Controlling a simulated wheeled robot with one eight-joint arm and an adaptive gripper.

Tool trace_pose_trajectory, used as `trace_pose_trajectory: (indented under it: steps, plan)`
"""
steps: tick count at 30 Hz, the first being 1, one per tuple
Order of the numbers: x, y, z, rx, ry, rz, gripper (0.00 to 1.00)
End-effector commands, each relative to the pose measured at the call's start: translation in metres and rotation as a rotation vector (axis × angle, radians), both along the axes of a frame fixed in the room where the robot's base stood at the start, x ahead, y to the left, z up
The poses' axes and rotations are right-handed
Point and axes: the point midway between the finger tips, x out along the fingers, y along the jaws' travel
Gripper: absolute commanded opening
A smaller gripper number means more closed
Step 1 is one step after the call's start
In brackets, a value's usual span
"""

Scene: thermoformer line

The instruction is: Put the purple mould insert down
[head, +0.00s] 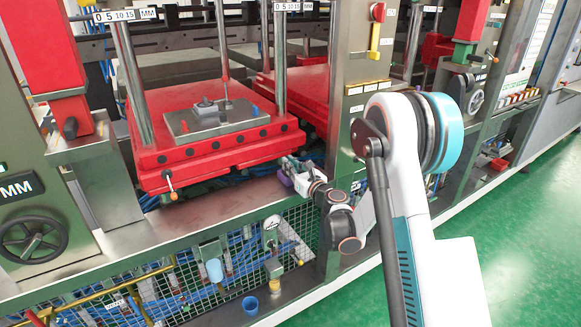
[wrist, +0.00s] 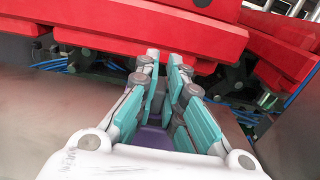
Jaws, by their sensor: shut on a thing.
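The purple mould insert (head: 285,179) shows as a small purple patch at my gripper (head: 290,166) in the head view. In the wrist view, purple (wrist: 153,138) shows between the teal fingers of my gripper (wrist: 166,66), which is shut on it. Most of the insert is hidden by the fingers and the white gripper body. My gripper is over the bare metal ledge (head: 215,208), in front of and below the red platen (head: 200,170). I cannot tell whether the insert touches the ledge.
A green post (head: 343,95) stands right of my gripper. Blue hoses run under the platen. The ledge to the left is mostly clear.

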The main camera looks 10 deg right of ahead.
Motion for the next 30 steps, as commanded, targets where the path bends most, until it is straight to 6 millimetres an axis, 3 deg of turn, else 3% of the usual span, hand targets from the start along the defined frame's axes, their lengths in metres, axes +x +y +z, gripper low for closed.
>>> trace_pose_trajectory:
  steps: [1, 2, 4, 17, 23, 30]
  plan:
    - [0.000, 0.000, -0.002, 0.000, 0.000, 0.000, 0.00]
    - [0.000, 0.000, -0.002, 0.000, 0.000, 0.000, 0.13]
    - [0.000, 0.000, -0.001, 0.000, 0.000, 0.000, 0.29]
    - [-0.002, -0.001, 0.002, 0.000, 0.000, 0.000, 0.29]
    - [-0.030, -0.011, 0.004, 0.000, 0.000, -0.002, 0.29]
    - [-0.081, -0.028, 0.002, 0.000, 0.000, -0.002, 0.29]
